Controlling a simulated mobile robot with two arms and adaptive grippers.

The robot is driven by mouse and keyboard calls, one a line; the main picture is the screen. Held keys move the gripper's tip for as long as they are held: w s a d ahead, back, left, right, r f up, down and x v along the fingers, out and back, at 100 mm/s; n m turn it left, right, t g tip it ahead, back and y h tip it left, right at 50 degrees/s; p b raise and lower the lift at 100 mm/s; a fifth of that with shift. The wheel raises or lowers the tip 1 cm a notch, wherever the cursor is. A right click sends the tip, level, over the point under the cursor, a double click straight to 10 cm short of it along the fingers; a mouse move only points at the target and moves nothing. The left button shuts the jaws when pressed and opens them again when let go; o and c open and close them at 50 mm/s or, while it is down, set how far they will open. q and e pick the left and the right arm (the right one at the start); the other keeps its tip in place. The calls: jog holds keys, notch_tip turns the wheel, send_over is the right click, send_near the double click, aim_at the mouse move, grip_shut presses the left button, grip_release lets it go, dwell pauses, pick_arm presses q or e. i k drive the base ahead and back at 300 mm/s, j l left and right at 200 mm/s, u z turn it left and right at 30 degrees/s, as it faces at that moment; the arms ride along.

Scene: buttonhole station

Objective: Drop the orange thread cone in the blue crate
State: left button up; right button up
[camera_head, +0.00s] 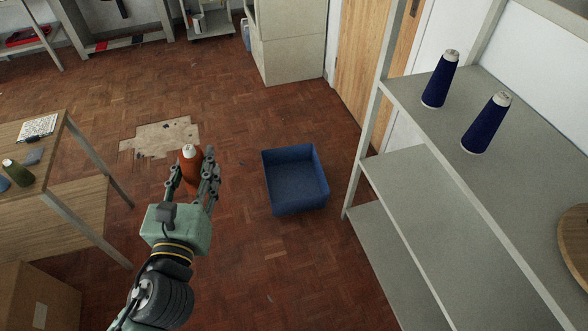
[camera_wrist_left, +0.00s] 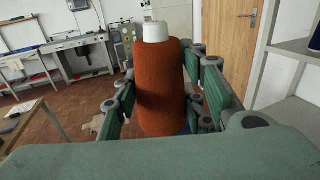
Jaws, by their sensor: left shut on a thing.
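The orange thread cone (camera_head: 190,172) with a white tip is upright between the fingers of my left gripper (camera_head: 193,180), which is shut on it. In the left wrist view the cone (camera_wrist_left: 160,85) fills the middle, with the fingers of my left gripper (camera_wrist_left: 160,95) on both sides. The blue crate (camera_head: 295,180) stands on the floor in the head view, to the right of the gripper. Its visible inside looks empty. In the left wrist view the crate is mostly hidden behind the cone. My right gripper is not in view.
A grey shelf unit (camera_head: 405,175) at the right bears two navy cones (camera_head: 441,79) (camera_head: 487,123). A wooden table (camera_head: 75,200) with a green cone (camera_head: 17,172) stands at the left. A cardboard box (camera_head: 38,298) is lower left. Floor around the crate is clear.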

aim_at(305, 189)
jog(key=i+j, duration=0.1)
jog(key=i, duration=0.45)
jog(key=i+j+z, duration=0.1)
jog(key=i, duration=0.45)
jog(key=i+j, duration=0.15)
jog(key=i, duration=0.4)
jog(key=i+j, duration=0.15)
jog(key=i, duration=0.4)
jog(key=l+z, duration=0.05)
